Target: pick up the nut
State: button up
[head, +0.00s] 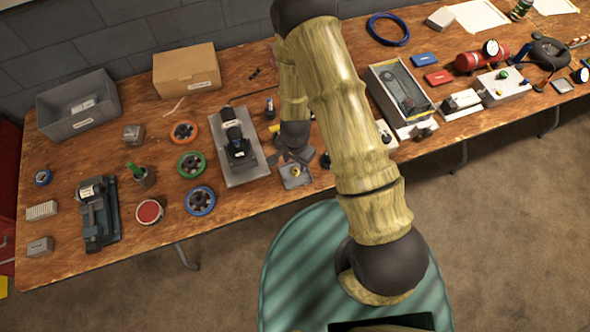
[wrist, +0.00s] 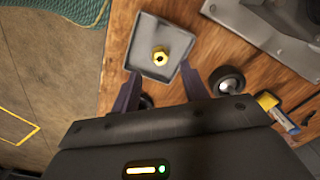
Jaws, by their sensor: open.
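The nut (wrist: 160,56) is a small brass-yellow hexagonal piece with a dark hole. It lies in a small grey square tray (wrist: 144,32) on the wooden table. In the head view the nut (head: 296,172) is a tiny yellow spot in the tray (head: 289,182), just below my gripper. My gripper (wrist: 156,88) is open, its two dark fingers apart and nothing between them. In the wrist view the fingers point toward the tray, and the nut shows between their lines, beyond the tips. The exact height of the fingertips above the tray is unclear.
A grey plate with a black device (head: 238,150) lies left of the tray. A small black wheel-like part (wrist: 226,81) and a yellow-and-blue item (wrist: 277,110) are close to the right finger in the wrist view. The table's front edge runs close by the tray.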

aim_at(294, 174)
dwell(0.3)
jog(key=shift+s+f+p, duration=0.15)
jog(key=shift+f+p, duration=0.35)
jog(key=shift+f, duration=0.35)
jog(key=shift+a+f+p, duration=0.15)
jog(key=shift+f+p, duration=0.35)
jog(key=shift+f, duration=1.3)
jog(key=shift+c, duration=0.5)
grip_shut()
